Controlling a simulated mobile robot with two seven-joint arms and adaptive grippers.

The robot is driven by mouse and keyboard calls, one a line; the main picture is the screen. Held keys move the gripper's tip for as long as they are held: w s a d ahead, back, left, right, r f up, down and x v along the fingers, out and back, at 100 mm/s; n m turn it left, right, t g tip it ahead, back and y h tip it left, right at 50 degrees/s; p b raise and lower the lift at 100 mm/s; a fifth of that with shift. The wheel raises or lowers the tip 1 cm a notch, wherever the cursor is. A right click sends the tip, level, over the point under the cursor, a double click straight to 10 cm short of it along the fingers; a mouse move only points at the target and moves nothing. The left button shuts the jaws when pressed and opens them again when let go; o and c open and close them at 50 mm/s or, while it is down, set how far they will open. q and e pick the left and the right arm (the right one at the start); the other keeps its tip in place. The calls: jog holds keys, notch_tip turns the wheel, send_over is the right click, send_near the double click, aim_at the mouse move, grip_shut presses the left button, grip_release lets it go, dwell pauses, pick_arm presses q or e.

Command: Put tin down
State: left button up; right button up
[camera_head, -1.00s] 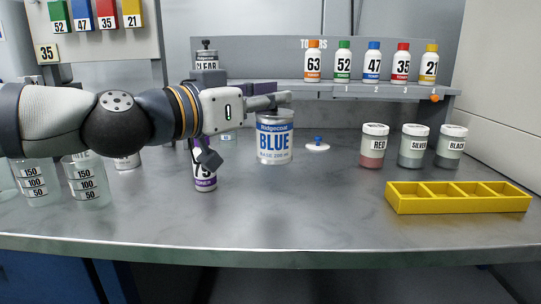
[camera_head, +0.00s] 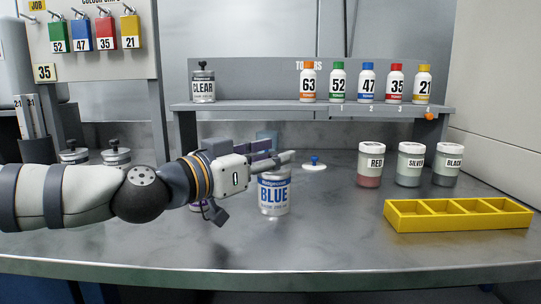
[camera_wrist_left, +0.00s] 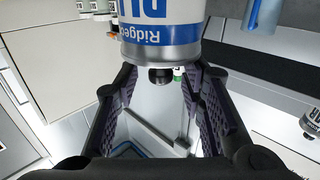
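The blue-labelled Ridgecoat tin (camera_head: 273,193) is upright at the middle of the bench. Its lower end is at or very near the bench top; I cannot tell whether it touches. My right gripper is not in view.
A white lid with a blue knob (camera_head: 314,162) lies behind the tin. Red (camera_head: 371,165), silver (camera_head: 410,164) and black (camera_head: 447,164) jars stand right, behind a yellow divided tray (camera_head: 455,224). Toner bottles (camera_head: 338,82) and a CLEAR tin (camera_head: 203,86) stand on the shelf. The bench front is clear.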

pick_arm(q)
jog(key=shift+r, duration=0.2)
jog(key=shift+s+a, duration=0.25)
jog(key=v, duration=1.1)
jog(key=shift+a+p, duration=0.15)
jog(key=shift+p, duration=0.25)
jog(key=shift+s, duration=0.1)
